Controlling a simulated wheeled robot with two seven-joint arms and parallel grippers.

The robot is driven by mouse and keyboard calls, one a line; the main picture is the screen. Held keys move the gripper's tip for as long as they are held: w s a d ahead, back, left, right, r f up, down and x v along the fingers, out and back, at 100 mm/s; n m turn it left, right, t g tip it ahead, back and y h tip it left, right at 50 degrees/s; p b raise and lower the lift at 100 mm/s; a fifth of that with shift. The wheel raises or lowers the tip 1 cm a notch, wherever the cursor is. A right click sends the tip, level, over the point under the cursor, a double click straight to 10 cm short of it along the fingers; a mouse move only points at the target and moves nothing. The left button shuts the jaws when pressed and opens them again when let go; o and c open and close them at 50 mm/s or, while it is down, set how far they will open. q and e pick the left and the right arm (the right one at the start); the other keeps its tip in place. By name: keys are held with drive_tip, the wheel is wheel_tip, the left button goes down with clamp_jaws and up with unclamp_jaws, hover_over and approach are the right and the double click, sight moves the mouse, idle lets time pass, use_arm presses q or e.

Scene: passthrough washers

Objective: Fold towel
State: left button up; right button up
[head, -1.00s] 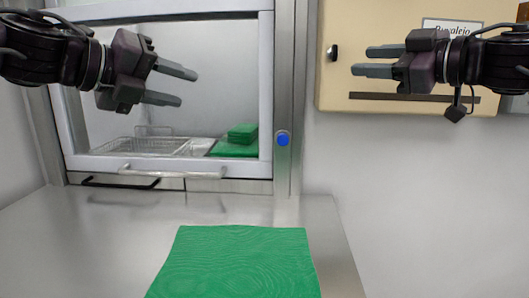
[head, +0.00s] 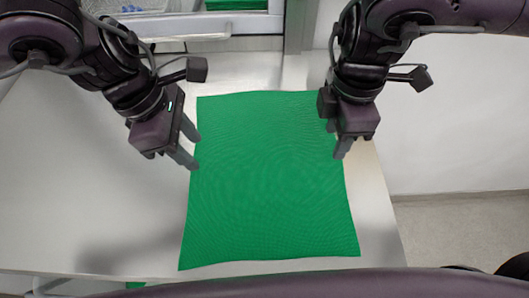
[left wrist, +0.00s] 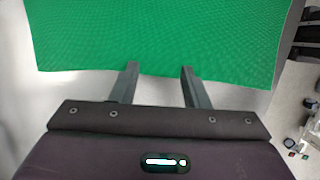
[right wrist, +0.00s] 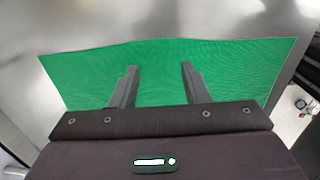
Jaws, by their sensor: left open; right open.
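A green towel (head: 265,190) lies flat and spread out on the metal table, roughly rectangular with slightly wavy edges. My left gripper (head: 191,150) is open and empty at the towel's left edge, in its upper half. My right gripper (head: 338,142) is open and empty over the towel's right edge, in its upper half. The towel also shows ahead of the fingers in the left wrist view (left wrist: 160,35) and beneath them in the right wrist view (right wrist: 155,75). I cannot tell whether either gripper's fingers touch the cloth.
The metal table (head: 120,215) is bare to the left of the towel, with a narrow bare strip to its right. The pass-through window frame (head: 175,25) stands at the back, with green cloth (head: 236,4) behind it. A bit of green shows below the table's front edge (head: 135,285).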

sight(328, 155)
use_arm(q)
drive_tip(key=shift+w+a+f, duration=0.1)
drive_tip(key=shift+f, duration=0.5)
drive_tip(key=shift+w+a+f, duration=0.1)
drive_tip(key=shift+f, duration=0.5)
use_arm(e)
drive_tip(key=shift+w+a+f, duration=0.1)
drive_tip(key=shift+f, duration=0.5)
drive_tip(key=shift+w+a+f, duration=0.1)
drive_tip(key=shift+f, duration=0.5)
use_arm(q)
drive_tip(key=shift+f, duration=0.35)
use_arm(e)
drive_tip(key=shift+f, duration=0.35)
use_arm(q)
drive_tip(key=shift+s+d+f, duration=0.1)
drive_tip(key=shift+s+f, duration=0.05)
drive_tip(key=shift+f, duration=0.05)
use_arm(e)
drive_tip(key=shift+s+d+f, duration=0.1)
drive_tip(key=shift+s+f, duration=0.05)
drive_tip(key=shift+f, duration=0.05)
